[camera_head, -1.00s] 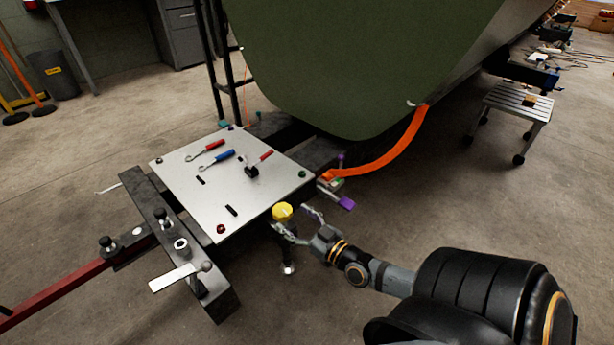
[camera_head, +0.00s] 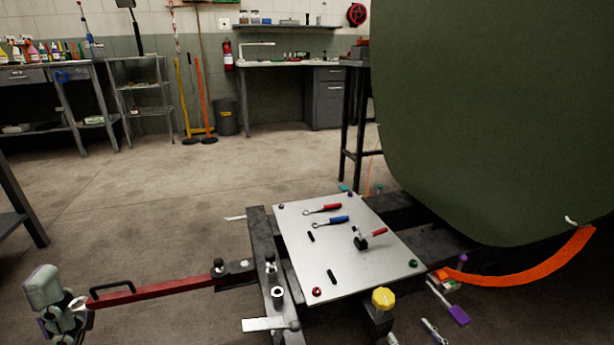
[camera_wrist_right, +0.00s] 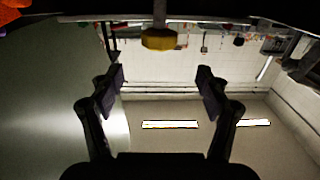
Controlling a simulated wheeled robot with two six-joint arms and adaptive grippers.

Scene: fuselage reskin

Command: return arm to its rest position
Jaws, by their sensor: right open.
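My right gripper (camera_head: 412,333) shows only partly at the bottom edge of the head view, with its finger tips just below and right of a yellow knob (camera_head: 383,299). In the right wrist view its two dark fingers (camera_wrist_right: 160,88) are spread wide with nothing between them. The yellow knob also shows in the wrist view (camera_wrist_right: 158,40), beyond the finger tips and apart from them. The rest of my right arm is out of the head view.
A pale board (camera_head: 345,265) with several tools lies beside the knob. A red bar (camera_head: 155,292) runs left to a grey-green piece (camera_head: 45,290). The green fuselage (camera_head: 490,120) and an orange strip (camera_head: 530,272) fill the right. The floor (camera_head: 150,220) behind is open.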

